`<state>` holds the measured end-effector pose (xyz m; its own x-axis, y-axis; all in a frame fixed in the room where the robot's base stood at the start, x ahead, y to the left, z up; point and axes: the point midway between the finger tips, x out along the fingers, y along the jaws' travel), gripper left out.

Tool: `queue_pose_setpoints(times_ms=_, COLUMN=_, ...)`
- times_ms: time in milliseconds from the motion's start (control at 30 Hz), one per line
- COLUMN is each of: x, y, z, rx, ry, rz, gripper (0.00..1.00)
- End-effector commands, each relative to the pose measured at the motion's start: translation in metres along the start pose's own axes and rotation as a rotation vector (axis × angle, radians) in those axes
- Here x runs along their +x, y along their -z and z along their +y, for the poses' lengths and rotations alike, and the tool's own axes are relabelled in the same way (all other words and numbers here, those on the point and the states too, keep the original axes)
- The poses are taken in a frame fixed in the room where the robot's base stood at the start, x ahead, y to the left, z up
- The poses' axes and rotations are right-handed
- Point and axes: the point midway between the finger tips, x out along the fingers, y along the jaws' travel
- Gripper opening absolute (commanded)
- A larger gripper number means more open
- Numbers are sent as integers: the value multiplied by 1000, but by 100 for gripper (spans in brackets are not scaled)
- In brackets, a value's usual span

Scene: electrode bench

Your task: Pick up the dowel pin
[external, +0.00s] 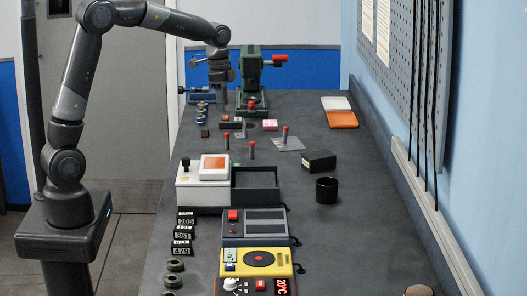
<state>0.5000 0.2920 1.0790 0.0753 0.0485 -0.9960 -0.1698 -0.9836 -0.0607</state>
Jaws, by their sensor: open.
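I cannot pick out the dowel pin for certain at this size. Several small upright red-topped pieces stand around the middle and far bench, one of them a red-topped post (285,137) on a flat metal plate. My arm reaches from the left to the far end of the bench. My gripper (221,98) points down there, between a blue vise and a green press. Its fingertips are small and dark, and I see nothing held between them. The bench surface right under it is partly hidden.
The green press (249,72) stands close right of my gripper, the blue vise (201,97) close left. The right-hand bench strip is mostly clear.

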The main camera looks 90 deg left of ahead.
Motion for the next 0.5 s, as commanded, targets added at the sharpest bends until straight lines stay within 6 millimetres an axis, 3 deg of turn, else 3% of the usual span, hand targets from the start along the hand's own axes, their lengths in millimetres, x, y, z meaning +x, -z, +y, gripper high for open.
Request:
queue_pose_setpoints(times_ms=33, x=14, y=-2, z=-20, rx=0, ry=-13, rz=-17, gripper=40)
queue_pose_setpoints(times_ms=200, x=46, y=-10, z=-67, rx=24, ry=-45, rz=-51, gripper=40)
queue_pose_setpoints(times_ms=333, x=59, y=-15, z=-85, rx=35, ry=-58, rz=-62, gripper=40)
queue_pose_setpoints(times_ms=500, x=76, y=-18, z=-90, rx=40, ry=-65, rz=-67, gripper=40)
